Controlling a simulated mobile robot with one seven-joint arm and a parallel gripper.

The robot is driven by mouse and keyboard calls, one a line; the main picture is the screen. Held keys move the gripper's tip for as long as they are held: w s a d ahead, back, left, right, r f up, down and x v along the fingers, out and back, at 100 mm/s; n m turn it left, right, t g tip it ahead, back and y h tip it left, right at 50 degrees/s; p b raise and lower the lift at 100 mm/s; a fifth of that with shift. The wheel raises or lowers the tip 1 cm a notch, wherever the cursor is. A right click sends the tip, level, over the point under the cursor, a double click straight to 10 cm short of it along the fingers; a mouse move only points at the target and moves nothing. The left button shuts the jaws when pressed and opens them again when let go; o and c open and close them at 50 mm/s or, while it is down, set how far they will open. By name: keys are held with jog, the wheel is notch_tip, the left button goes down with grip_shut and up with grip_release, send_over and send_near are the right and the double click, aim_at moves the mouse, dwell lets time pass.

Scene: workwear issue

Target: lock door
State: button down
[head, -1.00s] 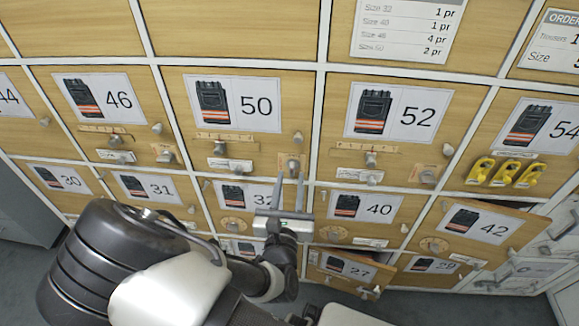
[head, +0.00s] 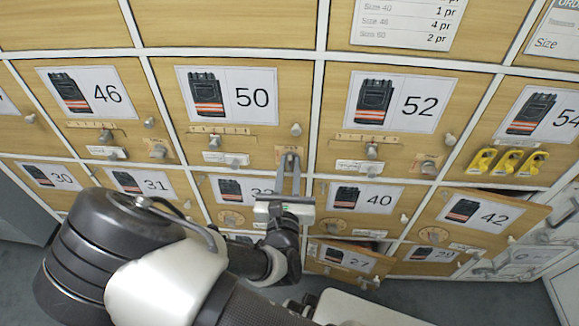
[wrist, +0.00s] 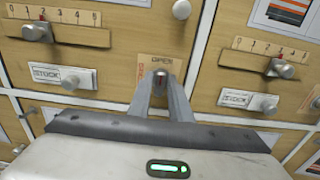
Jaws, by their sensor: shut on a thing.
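Door 50 (head: 165,100) is a light wooden locker door with a trouser picture label, and it sits flush in its frame. At its lower right corner is a lock plate (wrist: 147,68) marked OPEN at the top, with small red lettering on its left side. A small grey turn knob (wrist: 161,73) stands on this plate. My gripper (head: 289,160) reaches up from below with its fingers on either side of the knob, shut on it. The fingers hide part of the knob and plate.
Door 50 also has a numbered slider (wrist: 37,32) and a STOCK tag (wrist: 62,76). Door 52 (head: 345,120) is on the right. Doors 42 (head: 515,215) and 27 (head: 372,262) stand ajar below.

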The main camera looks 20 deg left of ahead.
jog(key=shift+r, duration=0.1)
jog(key=n+p, duration=0.1)
jog(key=p, duration=0.1)
jog(key=shift+r+n+p, duration=0.15)
jog(key=shift+n+p, duration=0.15)
jog(key=shift+p, duration=0.05)
jog(key=shift+n+p, duration=0.9)
jog(key=shift+p, duration=0.1)
jog(key=n+p, duration=0.2)
jog(key=n, duration=0.1)
jog(key=n+p, duration=0.2)
jog(key=n, duration=0.1)
jog(key=shift+a+f+p, duration=0.15)
jog(key=shift+f+p, duration=0.05)
jog(key=shift+p, duration=0.2)
jog(key=n+p, duration=0.1)
jog(key=n, duration=0.3)
jog(key=shift+f+p, duration=0.1)
jog(key=shift+p, duration=0.25)
jog(key=shift+f+n+p, duration=0.15)
jog(key=shift+n+p, duration=0.4)
jog(key=shift+n, duration=1.65)
